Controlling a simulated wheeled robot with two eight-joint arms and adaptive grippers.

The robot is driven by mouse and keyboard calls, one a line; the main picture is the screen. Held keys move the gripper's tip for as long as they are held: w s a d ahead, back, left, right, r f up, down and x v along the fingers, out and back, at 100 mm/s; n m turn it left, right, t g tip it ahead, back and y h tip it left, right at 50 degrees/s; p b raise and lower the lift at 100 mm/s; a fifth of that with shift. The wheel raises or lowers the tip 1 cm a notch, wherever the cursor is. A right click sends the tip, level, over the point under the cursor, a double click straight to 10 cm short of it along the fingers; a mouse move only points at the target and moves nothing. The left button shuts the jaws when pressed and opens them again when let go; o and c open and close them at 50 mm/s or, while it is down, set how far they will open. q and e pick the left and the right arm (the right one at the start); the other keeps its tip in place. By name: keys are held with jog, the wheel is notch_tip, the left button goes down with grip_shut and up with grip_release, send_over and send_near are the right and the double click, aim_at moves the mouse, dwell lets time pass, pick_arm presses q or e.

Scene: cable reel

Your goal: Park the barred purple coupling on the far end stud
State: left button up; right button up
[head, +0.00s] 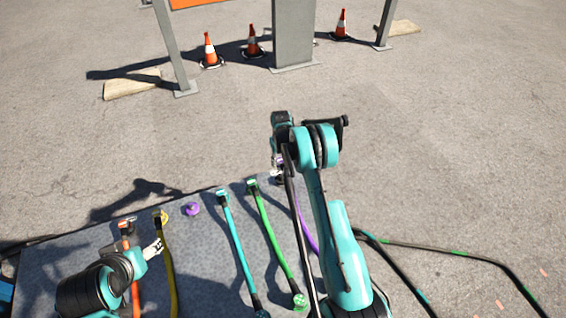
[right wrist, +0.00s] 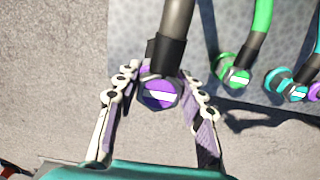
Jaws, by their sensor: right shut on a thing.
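The barred purple coupling (right wrist: 159,94) shows a purple face with a white bar in the right wrist view, below a black collar and a greyish hose. My right gripper (right wrist: 160,90) is shut on it, a finger on each side. In the head view my right gripper (head: 279,172) is at the table's far edge, mostly hidden by my own arm. A purple hose (head: 305,225) runs down beside that arm. A round purple piece (head: 192,209) sits near the table's far edge. My left gripper (head: 153,249) is by the yellow hose, its jaws unclear. I cannot make out which is the far end stud.
The grey table (head: 200,260) carries orange (head: 135,290), yellow (head: 168,265), cyan (head: 236,250) and green hoses (head: 272,240). Green (right wrist: 233,76) and teal couplings (right wrist: 287,84) lie right of my right gripper in the wrist view. Cones (head: 210,52) and posts stand beyond.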

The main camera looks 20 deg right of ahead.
aim_at(281, 177)
notch_tip(281, 177, down, 6)
jog(key=shift+f+b, duration=0.1)
jog(key=shift+b, duration=0.9)
jog(key=shift+f, duration=0.8)
jog(key=shift+f, duration=0.4)
jog(key=o, duration=1.3)
jog(key=shift+o, duration=0.2)
notch_tip(281, 177, up, 12)
